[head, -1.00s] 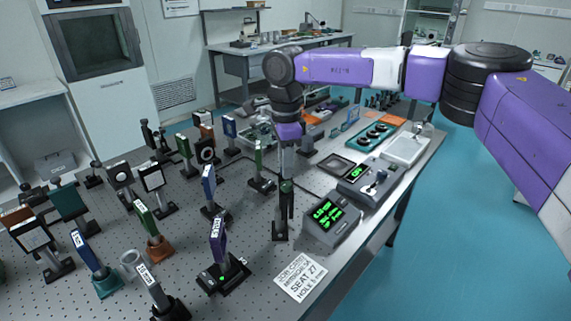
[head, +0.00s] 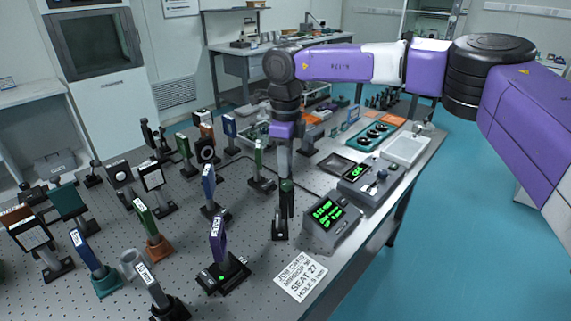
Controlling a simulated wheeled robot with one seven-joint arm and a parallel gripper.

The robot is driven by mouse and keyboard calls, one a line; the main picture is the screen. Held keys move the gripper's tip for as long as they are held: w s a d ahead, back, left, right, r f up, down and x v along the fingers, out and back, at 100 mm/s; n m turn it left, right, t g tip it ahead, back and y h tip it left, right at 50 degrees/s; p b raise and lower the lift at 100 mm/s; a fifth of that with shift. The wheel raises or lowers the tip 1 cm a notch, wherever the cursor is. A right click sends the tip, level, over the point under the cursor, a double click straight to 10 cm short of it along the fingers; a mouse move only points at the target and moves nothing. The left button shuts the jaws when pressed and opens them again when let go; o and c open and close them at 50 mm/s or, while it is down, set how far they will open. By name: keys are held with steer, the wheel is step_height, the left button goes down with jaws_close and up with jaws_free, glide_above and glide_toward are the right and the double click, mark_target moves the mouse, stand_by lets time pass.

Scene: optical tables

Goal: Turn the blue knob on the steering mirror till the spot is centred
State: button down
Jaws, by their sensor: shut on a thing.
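My gripper (head: 286,178) points straight down over the near right part of the optical table (head: 215,250). The blue knob is hidden by the fingers and too small to make out. The mount stands upright on a dark base. A grey readout box (head: 345,229) with lit green digits sits just right of it; the digits are too small to read surely. I cannot pick out the light spot.
A job card (head: 300,277) lies in front. A second grey box (head: 370,184) and a white tray (head: 406,149) stand behind right. Teal floor is clear beyond the right edge.

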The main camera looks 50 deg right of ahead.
steer(key=m, duration=0.4)
steer(key=shift+m, duration=0.3)
steer(key=shift+m+b, duration=0.45)
steer(key=shift+m, duration=1.55)
steer(key=c, duration=1.2)
jaws_free()
steer(key=shift+r, duration=0.1)
steer(key=shift+r+b, duration=0.4)
steer(key=shift+r, duration=3.45)
